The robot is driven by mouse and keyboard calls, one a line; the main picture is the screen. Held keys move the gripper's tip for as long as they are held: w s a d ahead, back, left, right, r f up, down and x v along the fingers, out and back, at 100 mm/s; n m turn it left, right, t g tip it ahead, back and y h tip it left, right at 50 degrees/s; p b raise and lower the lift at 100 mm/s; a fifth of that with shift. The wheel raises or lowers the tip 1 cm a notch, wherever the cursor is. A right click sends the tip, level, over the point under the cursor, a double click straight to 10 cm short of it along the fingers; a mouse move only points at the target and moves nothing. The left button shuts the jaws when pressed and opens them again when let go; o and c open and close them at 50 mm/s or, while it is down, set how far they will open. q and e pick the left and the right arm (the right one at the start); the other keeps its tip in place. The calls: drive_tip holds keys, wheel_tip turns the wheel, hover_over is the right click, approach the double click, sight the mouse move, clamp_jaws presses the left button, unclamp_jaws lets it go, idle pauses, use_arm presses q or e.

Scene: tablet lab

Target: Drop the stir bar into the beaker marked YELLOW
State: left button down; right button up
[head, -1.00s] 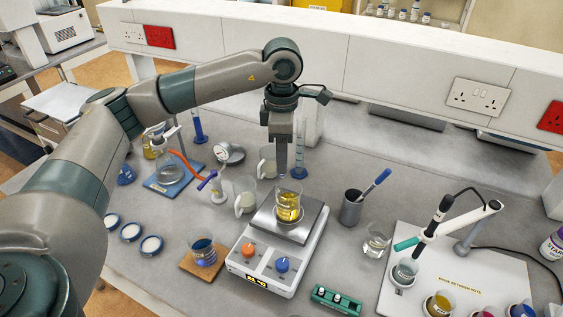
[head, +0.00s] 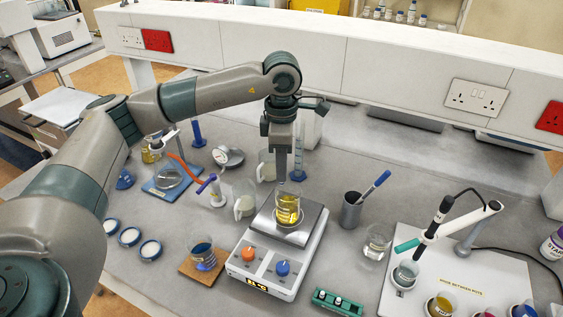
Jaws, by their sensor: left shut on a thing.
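A beaker of yellow liquid (head: 287,209) stands upright on the steel plate of the white hotplate stirrer (head: 270,262). My left gripper (head: 297,177) points straight down just above the beaker's mouth, with its fingers together. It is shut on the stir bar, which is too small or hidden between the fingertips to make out. I cannot read a marking on the beaker from here. Another beaker with blue liquid (head: 202,257) stands on a brown mat to the left of the stirrer. My right gripper is not in view.
A dark pen cup (head: 351,214) and a clear beaker (head: 377,243) stand right of the stirrer. A white board (head: 455,262) holds a probe stand and several pots. A measuring cylinder (head: 300,158), jugs and a flask stand behind and left. Several round dishes lie front left.

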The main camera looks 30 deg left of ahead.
sight(281, 184)
use_arm(q)
drive_tip(key=shift+f, duration=1.65)
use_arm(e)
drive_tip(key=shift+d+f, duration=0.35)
use_arm(q)
drive_tip(key=c, duration=1.8)
unclamp_jaws()
drive_tip(key=shift+r+b, duration=0.1)
drive_tip(key=shift+b, duration=0.25)
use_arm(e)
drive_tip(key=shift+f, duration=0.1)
